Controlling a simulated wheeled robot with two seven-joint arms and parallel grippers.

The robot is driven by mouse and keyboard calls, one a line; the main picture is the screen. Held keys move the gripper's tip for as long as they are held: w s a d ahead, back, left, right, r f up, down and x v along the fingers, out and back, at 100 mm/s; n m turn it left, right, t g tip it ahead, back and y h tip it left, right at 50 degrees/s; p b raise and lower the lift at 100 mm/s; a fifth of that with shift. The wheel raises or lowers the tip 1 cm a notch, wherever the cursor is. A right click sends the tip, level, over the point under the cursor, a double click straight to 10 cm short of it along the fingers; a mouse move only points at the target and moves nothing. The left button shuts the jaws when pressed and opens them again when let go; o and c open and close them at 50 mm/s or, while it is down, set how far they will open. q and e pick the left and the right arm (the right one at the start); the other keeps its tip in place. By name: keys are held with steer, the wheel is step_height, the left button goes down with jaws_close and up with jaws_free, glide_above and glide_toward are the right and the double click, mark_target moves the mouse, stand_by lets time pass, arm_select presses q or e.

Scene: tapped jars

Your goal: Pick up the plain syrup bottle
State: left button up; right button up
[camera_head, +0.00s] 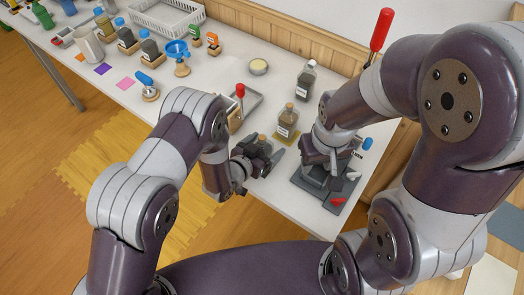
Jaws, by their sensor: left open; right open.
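Two labelled bottles stand upright on the white table. I cannot read the labels, so I cannot tell which is the plain syrup bottle. My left gripper (268,156) is open, in front of and left of the amber bottle; its exact gap is hard to see. My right gripper (317,168) is open, right of the amber bottle, low over a dark grey mat (335,188); its fingertips are partly hidden.
A round pale dish (258,66) is behind. A blue-topped item (367,143) and a red piece (338,201) are at right. Jars and a white basket (165,18) fill the far left.

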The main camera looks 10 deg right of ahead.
arm_select(q)
steer(key=shift+w+d+f, duration=0.1)
steer(key=shift+w+f, duration=0.1)
steer(key=shift+w, duration=0.05)
steer(key=shift+s+r, duration=0.1)
steer(key=c, duration=1.2)
steer(key=shift+c, duration=0.7)
